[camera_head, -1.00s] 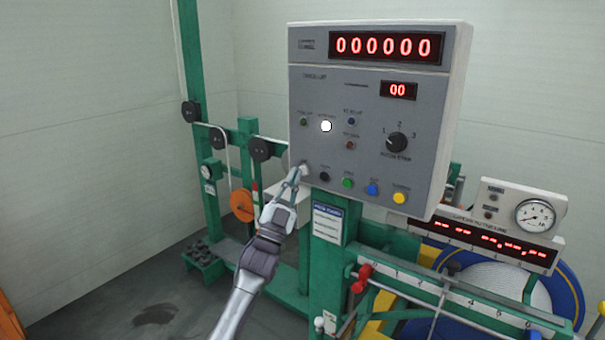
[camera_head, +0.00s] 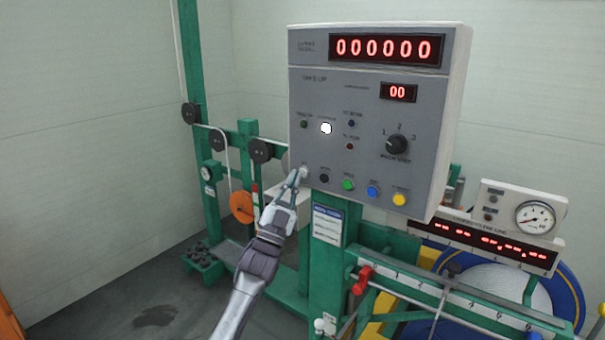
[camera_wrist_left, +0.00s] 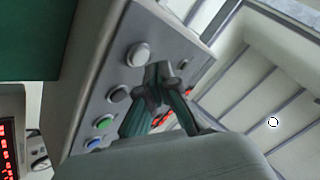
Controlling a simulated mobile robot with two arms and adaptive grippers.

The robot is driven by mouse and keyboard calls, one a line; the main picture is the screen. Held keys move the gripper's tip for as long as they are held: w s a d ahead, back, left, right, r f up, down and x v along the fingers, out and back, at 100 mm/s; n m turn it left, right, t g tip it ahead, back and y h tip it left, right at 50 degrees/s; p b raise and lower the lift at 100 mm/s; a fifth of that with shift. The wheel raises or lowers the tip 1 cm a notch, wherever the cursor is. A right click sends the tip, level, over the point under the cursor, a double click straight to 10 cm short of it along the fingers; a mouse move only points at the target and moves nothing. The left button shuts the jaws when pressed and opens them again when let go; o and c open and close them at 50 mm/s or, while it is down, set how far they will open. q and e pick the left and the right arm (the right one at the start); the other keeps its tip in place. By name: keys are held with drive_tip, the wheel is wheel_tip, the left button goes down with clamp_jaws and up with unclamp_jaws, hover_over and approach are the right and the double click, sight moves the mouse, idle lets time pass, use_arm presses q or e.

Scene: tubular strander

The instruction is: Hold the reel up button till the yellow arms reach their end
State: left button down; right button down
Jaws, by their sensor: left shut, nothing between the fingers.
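A grey control panel (camera_head: 365,100) carries a row of buttons along its lower edge: a pale grey one (camera_head: 303,172), then black, green, blue and yellow; their labels are too small to read. My left gripper (camera_head: 296,177) is shut and empty, its tips at the pale grey button. In the left wrist view the fingertips (camera_wrist_left: 160,74) are close beside the pale button (camera_wrist_left: 138,54); I cannot tell whether they touch or press it. A yellow part (camera_head: 376,322) shows low behind the green frame; I cannot tell whether it belongs to the yellow arms. My right gripper is out of view.
A green post (camera_head: 325,270) stands below the panel, with a red-knobbed rail (camera_head: 455,305) to its right. A gauge box (camera_head: 520,215) and a blue-rimmed reel (camera_head: 570,295) are at right. An orange disc (camera_head: 241,206) hangs on the left frame. The floor at lower left is open.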

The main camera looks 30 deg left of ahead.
use_arm(q)
drive_tip(key=shift+w+b, duration=0.35)
drive_tip(key=shift+w, duration=0.1)
drive_tip(key=shift+w+b, duration=0.3)
idle(7.2)
